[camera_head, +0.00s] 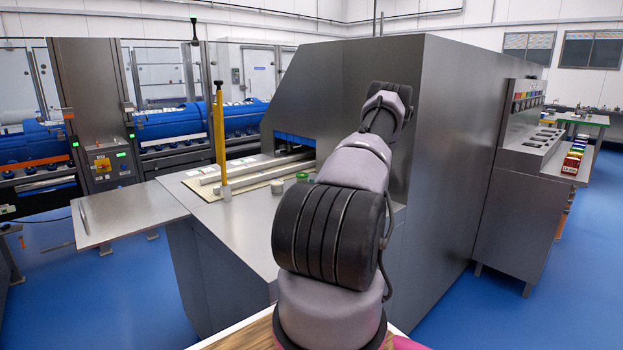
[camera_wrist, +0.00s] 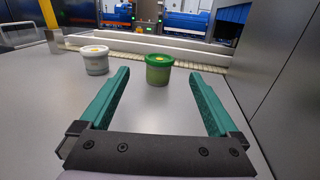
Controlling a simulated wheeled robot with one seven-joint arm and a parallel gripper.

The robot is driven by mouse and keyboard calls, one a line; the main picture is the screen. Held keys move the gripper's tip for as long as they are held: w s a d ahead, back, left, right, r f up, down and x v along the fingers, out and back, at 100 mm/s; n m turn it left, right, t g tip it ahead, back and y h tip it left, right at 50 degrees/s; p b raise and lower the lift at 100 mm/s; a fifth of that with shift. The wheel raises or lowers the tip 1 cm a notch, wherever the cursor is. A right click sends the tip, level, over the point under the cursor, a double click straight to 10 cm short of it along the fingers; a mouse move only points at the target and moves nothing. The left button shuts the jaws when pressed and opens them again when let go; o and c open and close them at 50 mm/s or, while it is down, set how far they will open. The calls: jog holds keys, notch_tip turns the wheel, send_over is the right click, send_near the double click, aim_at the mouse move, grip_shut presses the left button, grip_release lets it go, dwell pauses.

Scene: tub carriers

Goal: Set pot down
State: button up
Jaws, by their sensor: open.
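A small pot with a bright green lid and an olive-green body (camera_wrist: 158,75) stands upright on the grey metal worktop (camera_wrist: 130,120). Its green lid also shows in the head view (camera_head: 302,177), just left of my arm. My gripper (camera_wrist: 160,78) is open, with its two teal fingers spread wide. The green pot is straight ahead, centred between the fingertips and at or just beyond them, touching neither. A second pot, pale grey-white with a white lid and yellow spot (camera_wrist: 95,60), stands to the left, outside the left finger. My arm hides the gripper in the head view.
Behind the pots runs a pale conveyor with white rails (camera_wrist: 150,44). A tall grey metal cabinet wall (camera_wrist: 285,80) rises close on the right. A yellow post (camera_head: 219,130) stands at the left of the worktop. The worktop in front of the pots is clear.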

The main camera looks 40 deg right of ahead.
jog(key=v, duration=0.3)
jog(key=shift+s, duration=0.25)
jog(key=w+a+r+n+g+y, duration=0.2)
jog(key=a+r+n+g, duration=0.3)
jog(key=a+r, duration=0.55)
jog(key=w+a+r+n+g+y, duration=0.1)
jog(key=a+r+n+g+y, duration=0.2)
jog(key=a+r+n, duration=0.75)
jog(key=s+a+r+n+g+h, duration=0.1)
jog(key=s+a+r+g, duration=0.2)
jog(key=a, duration=0.7)
jog(key=s+a+r+n+g+h, duration=0.1)
jog(key=s+a+r+n, duration=0.15)
jog(key=s+a, duration=0.45)
jog(key=s+a+r+n+h, duration=0.2)
jog(key=s+a+n, duration=0.1)
jog(key=s, duration=0.4)
jog(key=s+a+r+n+t+h, duration=0.1)
jog(key=s+a+r+n+h, duration=0.1)
jog(key=s+a, duration=0.3)
jog(key=s+a+r+n+h, duration=0.2)
jog(key=s+a+n, duration=0.2)
jog(key=s, duration=0.5)
jog(key=shift+a+r+n+t, duration=0.15)
jog(key=shift+r+n+t, duration=0.15)
jog(key=shift+n+t, duration=0.1)
